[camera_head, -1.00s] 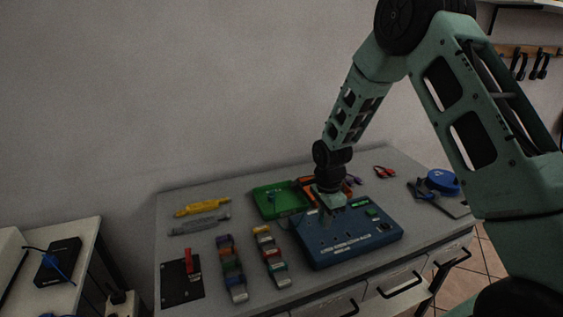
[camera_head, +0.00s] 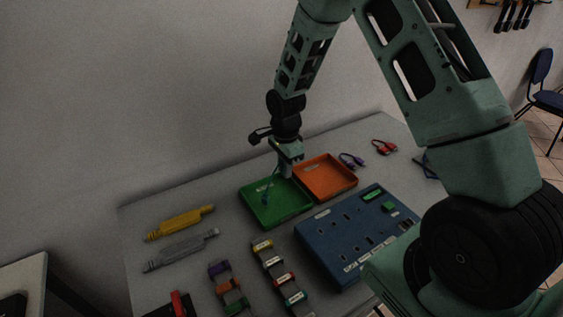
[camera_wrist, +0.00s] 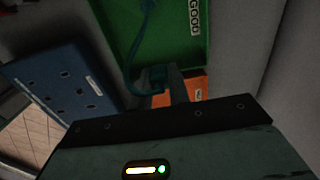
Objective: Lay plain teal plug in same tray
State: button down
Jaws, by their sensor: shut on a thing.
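My gripper (camera_head: 289,170) is shut on the teal plug (camera_wrist: 152,78), over the right side of the green tray (camera_head: 277,217), near its border with the orange tray. In the wrist view the teal cable (camera_wrist: 137,42) runs from the plug across the green tray (camera_wrist: 178,50), which carries a "GOOD" label. In the head view part of the teal cable (camera_head: 265,198) shows in the green tray; the held plug is mostly hidden by the fingers. I cannot tell whether the plug touches the tray.
The orange tray (camera_head: 326,180) adjoins the green one on the right. A blue socket panel (camera_head: 335,240) stands in front. Purple (camera_head: 352,161) and red (camera_head: 384,147) cables lie behind at right.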

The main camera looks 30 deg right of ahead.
jog(key=shift+f+b, duration=2.35)
jog(key=shift+f, duration=1.35)
jog(key=c, duration=1.3)
grip_release()
jog(key=shift+o, duration=0.2)
notch_tip(320, 180, up, 18)
jog(key=shift+f+b, duration=0.25)
jog(key=shift+b, duration=0.55)
jog(key=s+a+r+n, duration=0.3)
jog(key=s+a+n, duration=1)
jog(key=a, duration=0.3)
jog(key=s+a+n, duration=0.4)
jog(key=s+n, duration=0.8)
jog(key=s, duration=0.4)
jog(key=shift+s+f+n+y, duration=0.25)
jog(key=shift+s+n+y, duration=0.05)
jog(key=shift+s+n, duration=0.1)
